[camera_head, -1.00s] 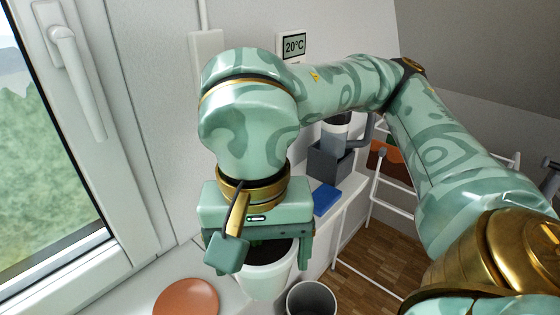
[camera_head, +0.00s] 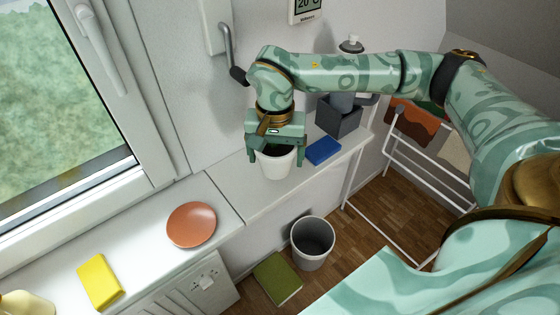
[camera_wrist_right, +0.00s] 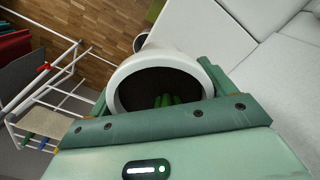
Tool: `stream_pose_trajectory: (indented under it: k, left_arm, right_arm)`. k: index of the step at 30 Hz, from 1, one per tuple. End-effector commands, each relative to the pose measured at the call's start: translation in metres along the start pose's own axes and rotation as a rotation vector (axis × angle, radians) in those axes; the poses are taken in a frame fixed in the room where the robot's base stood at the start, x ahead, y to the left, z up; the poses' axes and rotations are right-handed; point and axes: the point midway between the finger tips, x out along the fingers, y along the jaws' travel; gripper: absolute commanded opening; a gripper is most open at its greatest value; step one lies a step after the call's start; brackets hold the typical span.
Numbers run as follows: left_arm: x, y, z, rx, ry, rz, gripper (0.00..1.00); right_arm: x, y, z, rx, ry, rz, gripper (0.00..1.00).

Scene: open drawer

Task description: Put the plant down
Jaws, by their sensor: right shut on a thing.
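The plant is in a white pot (camera_head: 275,165), which hangs upright between the fingers of my right gripper (camera_head: 277,157). In the right wrist view the pot's round white rim (camera_wrist_right: 128,69) shows dark soil and a few green plant parts (camera_wrist_right: 168,100). My right gripper is shut on the pot, with a finger on each side. The pot is over or at the white shelf (camera_head: 235,178) below the wall; I cannot tell whether its base touches. My left gripper is not in view.
A blue box (camera_head: 323,151) and a dark grey container (camera_head: 338,118) stand right of the pot. An orange plate (camera_head: 191,225) and a yellow sponge-like block (camera_head: 100,281) lie on the left counter. A grey bin (camera_head: 312,243) and a green book-like thing (camera_head: 278,279) are on the floor.

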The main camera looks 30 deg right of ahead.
Motion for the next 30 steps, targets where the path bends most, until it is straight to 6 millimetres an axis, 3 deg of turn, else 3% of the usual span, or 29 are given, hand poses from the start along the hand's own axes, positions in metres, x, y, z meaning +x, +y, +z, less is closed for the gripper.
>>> stream_pose_trajectory:
  k: [1,6,13,18,30]
  left_arm:
    - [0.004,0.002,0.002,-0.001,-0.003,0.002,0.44]
    - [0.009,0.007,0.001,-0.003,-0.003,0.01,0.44]
    - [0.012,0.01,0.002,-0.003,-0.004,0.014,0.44]
    - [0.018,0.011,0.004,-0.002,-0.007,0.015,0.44]
    - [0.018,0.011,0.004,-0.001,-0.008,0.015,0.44]
  right_arm:
    - [0.014,0.0,-0.006,0.0,-0.005,0.004,0.41]
    - [0.035,-0.001,-0.025,-0.002,-0.004,0.001,0.41]
    - [0.048,-0.001,-0.036,-0.002,-0.003,0.001,0.41]
    - [0.076,-0.001,-0.036,-0.004,-0.006,0.002,0.41]
    - [0.081,-0.001,-0.037,-0.003,-0.002,0.0,0.41]
